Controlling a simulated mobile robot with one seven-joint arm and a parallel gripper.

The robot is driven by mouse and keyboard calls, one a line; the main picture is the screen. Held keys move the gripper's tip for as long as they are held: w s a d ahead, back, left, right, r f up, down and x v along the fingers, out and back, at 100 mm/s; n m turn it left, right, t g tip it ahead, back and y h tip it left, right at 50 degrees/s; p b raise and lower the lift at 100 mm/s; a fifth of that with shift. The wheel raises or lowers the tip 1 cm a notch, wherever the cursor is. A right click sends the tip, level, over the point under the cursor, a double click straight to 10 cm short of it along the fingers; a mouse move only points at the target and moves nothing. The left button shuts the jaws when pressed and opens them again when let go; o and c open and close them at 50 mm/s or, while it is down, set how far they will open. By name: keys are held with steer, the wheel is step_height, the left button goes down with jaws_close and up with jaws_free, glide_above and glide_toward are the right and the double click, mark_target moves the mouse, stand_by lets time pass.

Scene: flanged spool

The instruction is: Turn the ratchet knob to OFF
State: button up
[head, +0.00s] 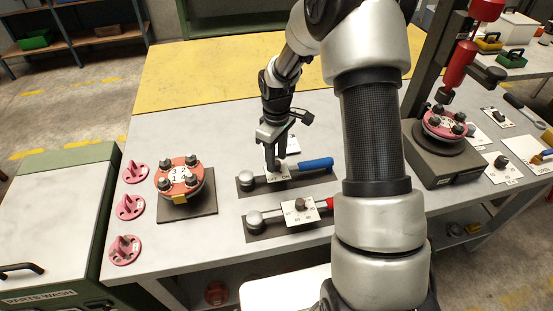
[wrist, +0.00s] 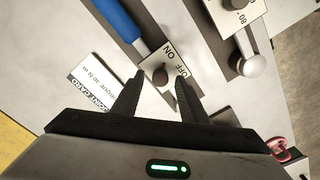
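The blue-handled ratchet (head: 316,164) lies on a dark mat in the middle of the table. Its small white plate (wrist: 168,62) reads ON and OFF in the wrist view and carries a dark round knob (wrist: 160,76). My gripper (head: 271,160) points down over this plate. In the wrist view my gripper (wrist: 160,78) is open, with one finger on each side of the knob and a visible gap at both sides. In the head view the gripper largely hides the knob. I cannot tell which label the knob points to.
A red-handled tool with its own knob plate (head: 300,210) lies just in front. A flanged spool (head: 178,178) stands to the left, beside several pink flanged parts (head: 129,206). A white card (wrist: 97,84) lies near my gripper. A press (head: 445,150) stands right.

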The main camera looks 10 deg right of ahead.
steer(key=shift+f, duration=0.5)
jaws_close()
